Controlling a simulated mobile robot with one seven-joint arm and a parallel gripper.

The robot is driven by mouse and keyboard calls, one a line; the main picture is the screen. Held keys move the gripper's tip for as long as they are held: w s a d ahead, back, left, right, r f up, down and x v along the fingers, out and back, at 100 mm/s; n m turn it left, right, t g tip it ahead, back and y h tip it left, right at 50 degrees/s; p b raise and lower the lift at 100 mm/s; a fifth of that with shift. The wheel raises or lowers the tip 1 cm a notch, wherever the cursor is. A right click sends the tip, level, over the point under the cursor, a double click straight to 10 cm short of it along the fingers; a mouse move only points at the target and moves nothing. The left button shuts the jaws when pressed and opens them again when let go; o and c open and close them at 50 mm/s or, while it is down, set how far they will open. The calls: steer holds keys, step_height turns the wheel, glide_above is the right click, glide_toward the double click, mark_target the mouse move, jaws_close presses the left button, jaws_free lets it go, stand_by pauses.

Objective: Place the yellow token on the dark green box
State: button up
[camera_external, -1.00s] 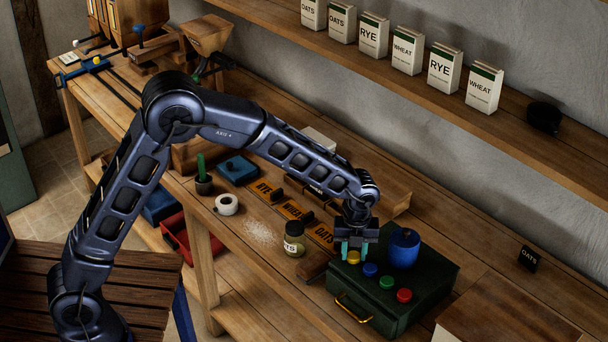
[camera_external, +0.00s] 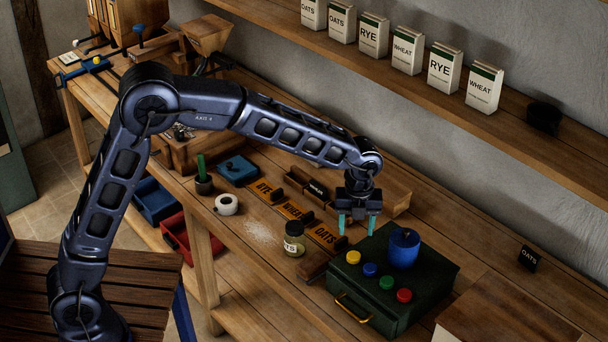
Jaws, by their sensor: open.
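The yellow token (camera_external: 353,257) lies on top of the dark green box (camera_external: 422,291), near its left corner. Blue (camera_external: 370,270), green (camera_external: 386,283) and red (camera_external: 404,295) tokens lie on the same lid in a row with it. My gripper (camera_external: 357,226) is open and empty, pointing down above the yellow token and apart from it. The box stands on the bench with its brass handle (camera_external: 353,308) facing the front.
A blue canister (camera_external: 404,248) stands on the box behind the tokens. A labelled jar (camera_external: 294,239) stands left of the box. OATS, WHEAT and RYE plates (camera_external: 293,210) lie further left. A black OATS tag (camera_external: 528,258) stands at right. The shelf above holds several cartons (camera_external: 407,52).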

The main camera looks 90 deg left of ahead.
steer(key=s+d+r+n+t, duration=0.2)
steer(key=s+d+r+n, duration=0.7)
steer(key=s+d+r, duration=0.95)
steer(key=s+d+f+n+t, duration=0.1)
steer(key=s+d+n, duration=0.3)
steer(key=s, duration=0.7)
steer(key=s+d+f+n+t, duration=0.1)
steer(key=s+d+n, duration=0.3)
steer(key=s, duration=0.8)
steer(key=shift+s+d+f+n+t, duration=0.3)
steer(key=shift+f+n, duration=0.2)
steer(key=shift+f, duration=0.25)
